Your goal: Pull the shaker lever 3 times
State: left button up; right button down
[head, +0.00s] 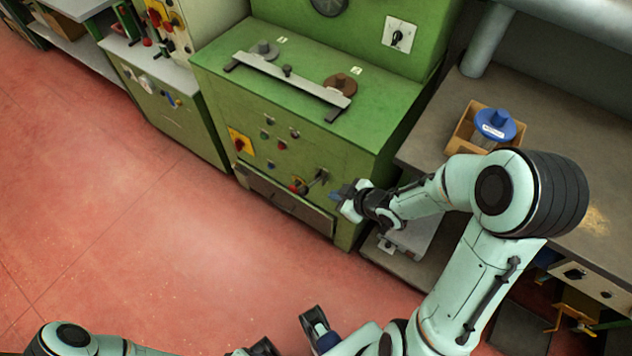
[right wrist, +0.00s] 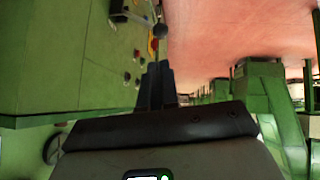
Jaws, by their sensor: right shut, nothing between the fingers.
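The shaker lever (head: 318,178) is on the lower front of the green machine (head: 300,140). It is a short metal arm with a dark knob. In the right wrist view a dark round knob (right wrist: 160,30) stands out from the machine's front, beyond my fingertips. My right gripper (head: 338,194) is shut and empty, just right of and below the lever in the head view. In the right wrist view its fingers (right wrist: 156,70) are together, with a visible gap to the knob.
Other buttons and a yellow switch plate (head: 241,141) are on the machine's front. A metal bar (head: 290,78) lies on its top. On the right, a grey workbench (head: 560,130) carries a wooden box (head: 463,133) with a blue-topped object (head: 495,124). The red floor (head: 130,220) is open.

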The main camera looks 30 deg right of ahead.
jog(key=shift+s+a, duration=0.1)
jog(key=b, duration=0.6)
send_near(306, 191)
jog(key=x, duration=0.6)
pick_arm(q)
notch_tip(306, 191, down, 5)
jog(key=w+t, duration=0.1)
jog(key=w, duration=0.1)
jog(key=shift+w+a+f, duration=0.2)
jog(key=shift+w, duration=0.1)
pick_arm(e)
jog(key=shift+w+a+f, duration=0.1)
jog(key=shift+w+f, duration=0.2)
jog(key=shift+w, duration=0.05)
pick_arm(q)
jog(key=shift+b, duration=0.3)
